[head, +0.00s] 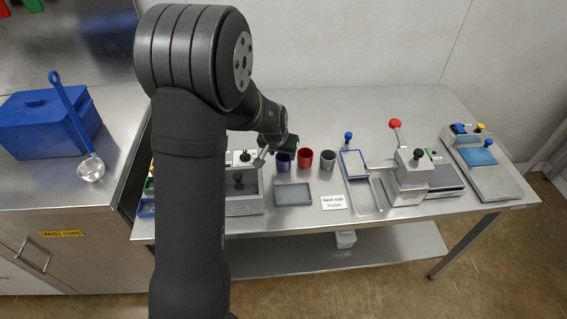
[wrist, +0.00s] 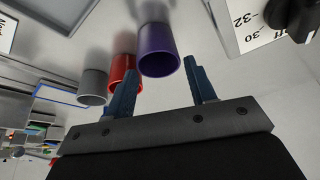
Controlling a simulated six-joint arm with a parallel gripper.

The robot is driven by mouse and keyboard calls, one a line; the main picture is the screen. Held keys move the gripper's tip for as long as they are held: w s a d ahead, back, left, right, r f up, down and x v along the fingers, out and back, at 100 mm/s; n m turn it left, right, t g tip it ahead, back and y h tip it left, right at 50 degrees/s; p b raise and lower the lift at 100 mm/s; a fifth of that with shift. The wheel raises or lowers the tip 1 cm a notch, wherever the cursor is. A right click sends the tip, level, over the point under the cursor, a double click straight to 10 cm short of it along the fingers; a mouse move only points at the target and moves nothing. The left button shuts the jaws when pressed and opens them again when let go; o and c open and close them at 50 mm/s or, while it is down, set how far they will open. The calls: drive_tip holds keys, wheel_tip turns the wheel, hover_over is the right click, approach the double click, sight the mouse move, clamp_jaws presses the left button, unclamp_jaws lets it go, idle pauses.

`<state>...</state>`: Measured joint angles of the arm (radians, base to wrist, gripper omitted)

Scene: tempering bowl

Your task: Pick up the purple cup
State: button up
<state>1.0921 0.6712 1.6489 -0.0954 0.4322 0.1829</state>
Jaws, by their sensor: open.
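The purple cup (head: 283,162) stands on the steel table at the left end of a row of cups, partly hidden by my gripper in the head view. In the wrist view the purple cup (wrist: 157,48) lies just beyond the fingertips, between their lines. My gripper (wrist: 160,76) is open, with its two blue fingers apart and nothing between them. A red cup (head: 305,159) stands beside the purple one, and its body shows near the left finger in the wrist view (wrist: 122,70). A grey cup (head: 328,160) is at the right of the row.
A grey tray (head: 293,193) lies in front of the cups. A card reading "Purple" (head: 333,202) lies right of it. A grey device (head: 243,203) stands to the left, and a blue-framed tray (head: 353,164) to the right. The table behind the cups is clear.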

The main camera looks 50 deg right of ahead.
sight(284, 159)
drive_tip(key=shift+x, duration=2.7)
drive_tip(key=c, duration=0.6)
